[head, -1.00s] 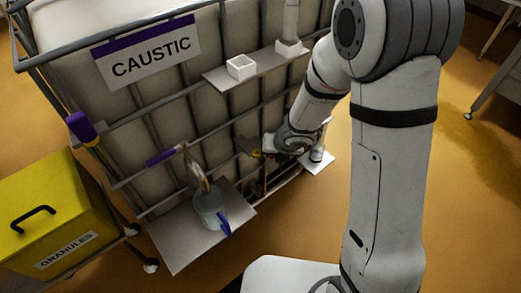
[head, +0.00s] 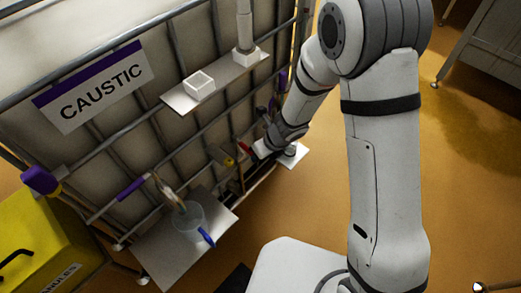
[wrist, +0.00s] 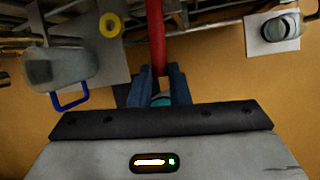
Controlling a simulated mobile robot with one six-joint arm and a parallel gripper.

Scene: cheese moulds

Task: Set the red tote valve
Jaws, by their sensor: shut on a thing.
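The red valve lever (wrist: 157,30) is a straight red bar in the wrist view, running up from between my gripper's fingers. In the head view a small part of the red lever (head: 241,153) shows at the lower front of the caged white tote (head: 170,150). My gripper (wrist: 160,85) is shut on the lever, with a blue finger on each side of it. In the head view my gripper (head: 264,147) is small and partly hidden by my arm. The valve body behind the lever is not clear.
A clear jug (head: 188,222) with a blue handle stands on a metal shelf (head: 155,255) left of my gripper. A yellow round part (wrist: 110,25) is close by. A CAUSTIC sign (head: 100,85) hangs on the cage. A yellow granules bin (head: 25,235) is at left. Open floor lies at right.

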